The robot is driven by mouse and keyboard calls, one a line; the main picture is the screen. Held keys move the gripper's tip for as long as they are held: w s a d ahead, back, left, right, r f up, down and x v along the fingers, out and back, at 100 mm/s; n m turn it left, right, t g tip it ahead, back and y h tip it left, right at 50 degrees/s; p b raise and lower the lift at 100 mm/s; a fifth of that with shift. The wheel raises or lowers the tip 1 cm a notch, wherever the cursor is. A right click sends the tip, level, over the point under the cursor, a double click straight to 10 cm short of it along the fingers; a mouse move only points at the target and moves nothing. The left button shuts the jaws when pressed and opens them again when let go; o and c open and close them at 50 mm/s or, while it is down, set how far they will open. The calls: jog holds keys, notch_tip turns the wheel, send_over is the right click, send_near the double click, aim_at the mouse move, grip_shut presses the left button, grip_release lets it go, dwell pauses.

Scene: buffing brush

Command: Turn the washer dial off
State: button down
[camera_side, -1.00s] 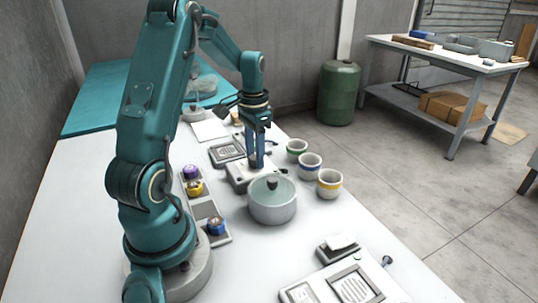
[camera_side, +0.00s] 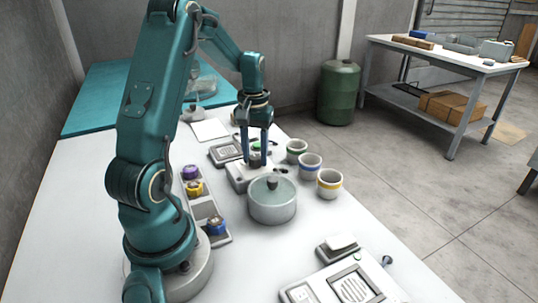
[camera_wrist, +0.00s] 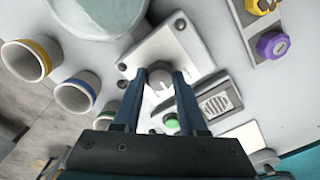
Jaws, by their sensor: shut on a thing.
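In the side view the box (camera_side: 237,177) sits behind the lidded pot. My gripper (camera_wrist: 160,76) has its two blue fingers down on either side of the dial and is shut on it. In the side view my gripper (camera_side: 257,156) points straight down over the box, and the fingers partly hide the dial. I cannot read the dial's mark or setting.
A lidded pot (camera_side: 272,207) stands close in front of the box. Three banded cups (camera_side: 310,167) stand to its right. A tray with coloured knobs (camera_side: 210,207) lies to the left. A grilled panel (camera_side: 226,153) lies behind the box. The front-left tabletop is clear.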

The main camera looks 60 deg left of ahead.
aim_at(255, 157)
jog(key=shift+n, duration=0.4)
jog(key=shift+c, duration=2.2)
grip_release()
jog(key=shift+r, duration=2.65)
